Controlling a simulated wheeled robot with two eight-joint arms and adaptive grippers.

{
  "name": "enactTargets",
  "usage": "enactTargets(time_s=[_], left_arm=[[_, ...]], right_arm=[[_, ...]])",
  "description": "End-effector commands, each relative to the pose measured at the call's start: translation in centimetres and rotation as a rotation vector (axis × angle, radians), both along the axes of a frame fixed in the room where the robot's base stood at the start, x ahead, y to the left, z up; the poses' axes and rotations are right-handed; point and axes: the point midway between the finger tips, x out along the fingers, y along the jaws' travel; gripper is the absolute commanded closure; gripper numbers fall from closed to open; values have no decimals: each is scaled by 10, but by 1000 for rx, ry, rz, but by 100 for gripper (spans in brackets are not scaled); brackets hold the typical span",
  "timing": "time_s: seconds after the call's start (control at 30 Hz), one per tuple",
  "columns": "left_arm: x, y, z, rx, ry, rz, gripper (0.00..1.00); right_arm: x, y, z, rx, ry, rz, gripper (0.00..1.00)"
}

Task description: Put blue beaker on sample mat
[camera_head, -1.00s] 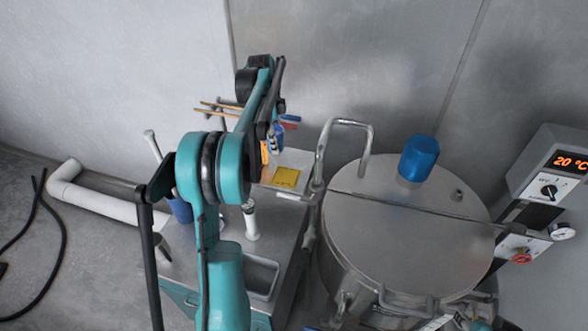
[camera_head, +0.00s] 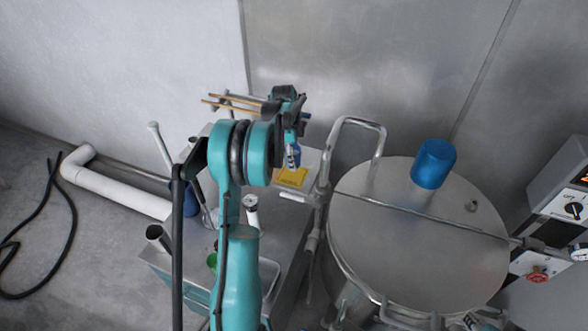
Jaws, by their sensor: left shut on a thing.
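The yellow sample mat (camera_head: 291,178) lies on the metal table, right of my left arm. The blue beaker (camera_head: 295,156) shows as a small blue patch at the mat's far edge, mostly hidden by my gripper. My left gripper (camera_head: 292,146) is shut on it, seen from behind. I cannot tell whether the beaker touches the mat or hangs just above it. My right gripper is not in view.
A large steel tank (camera_head: 415,245) with a blue cap (camera_head: 433,164) and a raised bent handle (camera_head: 354,124) stands right of the table. A white-handled tool (camera_head: 159,142) and another blue container (camera_head: 191,199) stand left of my arm. Wooden sticks (camera_head: 235,100) stick out behind.

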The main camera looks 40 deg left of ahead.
Motion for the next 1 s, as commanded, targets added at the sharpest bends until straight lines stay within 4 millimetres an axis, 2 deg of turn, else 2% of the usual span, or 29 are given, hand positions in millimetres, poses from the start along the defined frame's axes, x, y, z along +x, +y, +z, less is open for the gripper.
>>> enactTargets(time_s=[0.17,0.47,0.87,0.9,0.97,1.0], left_arm=[[0,0,-9,0,0,0,85],[0,0,-48,0,0,0,85],[0,0,-54,0,0,0,85],[0,0,-53,0,0,0,44],[0,0,-53,0,0,0,31],[0,0,-53,0,0,0,31]], right_arm=[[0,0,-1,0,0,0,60],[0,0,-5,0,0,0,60],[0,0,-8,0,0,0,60],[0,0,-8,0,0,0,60],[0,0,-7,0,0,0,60],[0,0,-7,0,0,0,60]])
